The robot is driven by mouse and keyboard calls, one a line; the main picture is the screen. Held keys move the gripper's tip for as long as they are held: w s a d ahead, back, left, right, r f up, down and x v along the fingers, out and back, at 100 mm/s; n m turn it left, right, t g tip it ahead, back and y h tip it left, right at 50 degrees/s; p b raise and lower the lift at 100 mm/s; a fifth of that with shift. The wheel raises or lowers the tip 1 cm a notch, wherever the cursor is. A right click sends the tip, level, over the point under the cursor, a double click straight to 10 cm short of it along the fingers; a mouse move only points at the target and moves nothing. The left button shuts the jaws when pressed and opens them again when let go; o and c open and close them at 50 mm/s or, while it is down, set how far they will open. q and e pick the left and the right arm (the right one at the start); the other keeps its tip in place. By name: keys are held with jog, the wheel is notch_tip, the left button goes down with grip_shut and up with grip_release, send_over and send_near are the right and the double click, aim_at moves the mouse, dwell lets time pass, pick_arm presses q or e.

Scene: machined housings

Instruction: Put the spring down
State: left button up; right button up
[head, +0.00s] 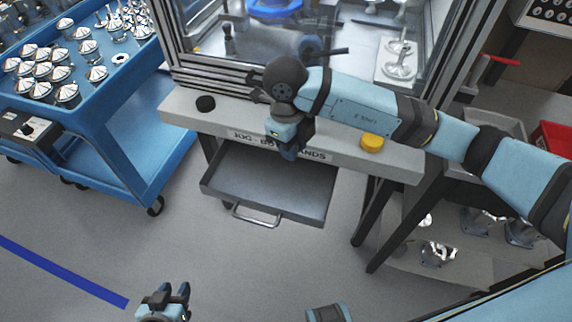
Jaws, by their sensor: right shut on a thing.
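My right gripper (289,150) points down over the open drawer (318,206), close to the front edge of the workbench. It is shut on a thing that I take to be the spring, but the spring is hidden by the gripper. My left gripper (173,291) is low at the bottom edge of the view, over the floor. It looks open and empty, with a small gap between its fingers, away from the bench.
The bench ledge (225,117) carries a black knob (206,103) and a yellow button (372,142). A framed glass enclosure (350,60) rises behind. A blue cart (122,95) with several metal parts stands left. The drawer floor looks bare.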

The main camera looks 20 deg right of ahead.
aim_at(292, 200)
notch_tip(292, 200, down, 19)
jog(key=shift+f, duration=0.15)
dwell(0.4)
jog(key=shift+f+b, duration=0.15)
jog(key=shift+b, duration=0.2)
jog(key=o, duration=0.9)
notch_tip(292, 200, up, 12)
jog(key=w, duration=0.1)
jog(key=shift+a, duration=0.4)
